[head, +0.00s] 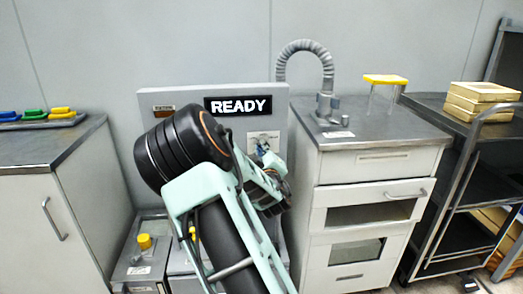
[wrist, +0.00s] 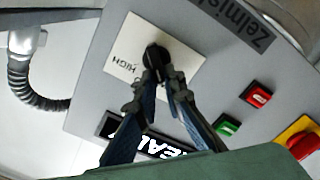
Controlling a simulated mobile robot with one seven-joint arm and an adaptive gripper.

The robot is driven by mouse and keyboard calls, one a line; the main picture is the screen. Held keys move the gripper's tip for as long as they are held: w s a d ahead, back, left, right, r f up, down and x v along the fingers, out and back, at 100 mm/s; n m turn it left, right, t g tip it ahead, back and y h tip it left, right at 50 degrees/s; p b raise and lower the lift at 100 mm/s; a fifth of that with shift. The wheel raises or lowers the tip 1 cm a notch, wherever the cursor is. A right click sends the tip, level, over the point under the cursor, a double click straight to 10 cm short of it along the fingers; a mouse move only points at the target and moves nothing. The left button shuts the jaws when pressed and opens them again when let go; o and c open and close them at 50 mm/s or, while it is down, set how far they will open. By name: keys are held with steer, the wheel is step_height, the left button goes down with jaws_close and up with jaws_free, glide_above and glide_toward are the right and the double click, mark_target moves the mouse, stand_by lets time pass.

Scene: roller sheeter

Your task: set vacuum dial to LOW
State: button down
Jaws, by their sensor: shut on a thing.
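The vacuum dial (wrist: 156,54) is a black knob on a white label plate (wrist: 128,58) on the grey machine panel (wrist: 205,65). The word HIGH shows on the plate to the left of the knob in the wrist view. No LOW mark can be made out. My gripper (wrist: 160,78) has its two fingertips closed on the knob's sides. In the head view my arm covers most of the panel, and my gripper (head: 264,150) is at the white plate (head: 262,138). The knob's pointer direction cannot be told.
A lit READY display (head: 238,106) is on the machine's top. Red (wrist: 256,95) and green (wrist: 227,127) buttons and a red-and-yellow switch (wrist: 299,140) sit right of the dial in the wrist view. A cabinet with a flexible hose (head: 303,48) stands close on the right.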

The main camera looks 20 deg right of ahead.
stand_by(0.3)
steer(key=c, duration=2)
jaws_free()
steer(key=shift+s, duration=0.1)
steer(key=v, duration=1.2)
